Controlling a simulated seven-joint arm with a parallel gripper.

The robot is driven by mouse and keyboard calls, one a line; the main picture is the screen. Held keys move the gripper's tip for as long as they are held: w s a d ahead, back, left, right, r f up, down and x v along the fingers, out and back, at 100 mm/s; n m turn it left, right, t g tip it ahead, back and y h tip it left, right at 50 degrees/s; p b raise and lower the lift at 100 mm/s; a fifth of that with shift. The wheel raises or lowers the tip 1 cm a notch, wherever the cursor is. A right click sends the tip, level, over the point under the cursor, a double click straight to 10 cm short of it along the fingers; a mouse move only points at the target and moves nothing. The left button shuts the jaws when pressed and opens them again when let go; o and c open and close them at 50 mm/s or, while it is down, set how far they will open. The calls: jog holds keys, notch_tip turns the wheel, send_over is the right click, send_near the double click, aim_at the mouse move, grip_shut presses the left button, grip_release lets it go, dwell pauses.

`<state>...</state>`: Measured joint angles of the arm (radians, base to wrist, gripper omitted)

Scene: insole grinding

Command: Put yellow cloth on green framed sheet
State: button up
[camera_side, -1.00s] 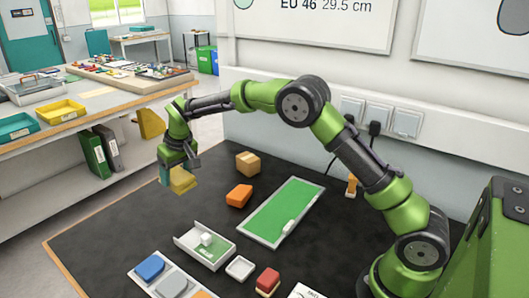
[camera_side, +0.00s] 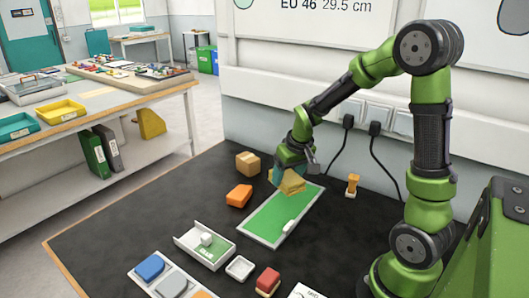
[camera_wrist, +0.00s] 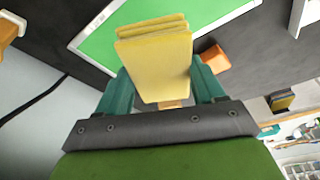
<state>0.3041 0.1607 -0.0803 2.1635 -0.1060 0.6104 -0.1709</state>
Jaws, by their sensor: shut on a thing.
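The yellow cloth (camera_side: 291,183) is a folded, layered pad. My gripper (camera_side: 288,174) is shut on it, over the far end of the green framed sheet. In the wrist view the cloth (camera_wrist: 156,55) sits between the two teal fingers (camera_wrist: 160,92). The green framed sheet (camera_side: 268,215) lies flat on the dark mat, with a pale frame and a small white block on its near right part. The sheet also shows behind the cloth in the wrist view (camera_wrist: 108,48). I cannot tell whether the cloth touches the sheet.
An orange block (camera_side: 239,195) and a cardboard box (camera_side: 248,163) stand left of the sheet. An orange-handled stamp (camera_side: 352,185) is to its right. A white tray (camera_side: 192,241), a small dish (camera_side: 240,268) and a red block (camera_side: 268,281) are nearer. The mat's left part is clear.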

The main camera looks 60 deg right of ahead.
aim_at(293, 179)
notch_tip(293, 179, down, 8)
jog(key=shift+w+r, duration=0.1)
dwell(0.4)
jog(key=o, duration=1.4)
jog(key=shift+c, duration=0.2)
jog(key=v, duration=1.1)
jog(key=shift+r, duration=0.25)
jog(key=s+a+r+t+y, duration=0.1)
jog(key=s+a+r, duration=0.3)
jog(key=a, duration=0.4)
jog(key=s+a+r+t+y, duration=0.2)
jog(key=s+a+r+t, duration=0.1)
jog(key=s+a+r, duration=0.2)
jog(key=shift+a+r+n, duration=0.3)
jog(key=shift+a+r, duration=0.65)
jog(key=shift+a, duration=0.55)
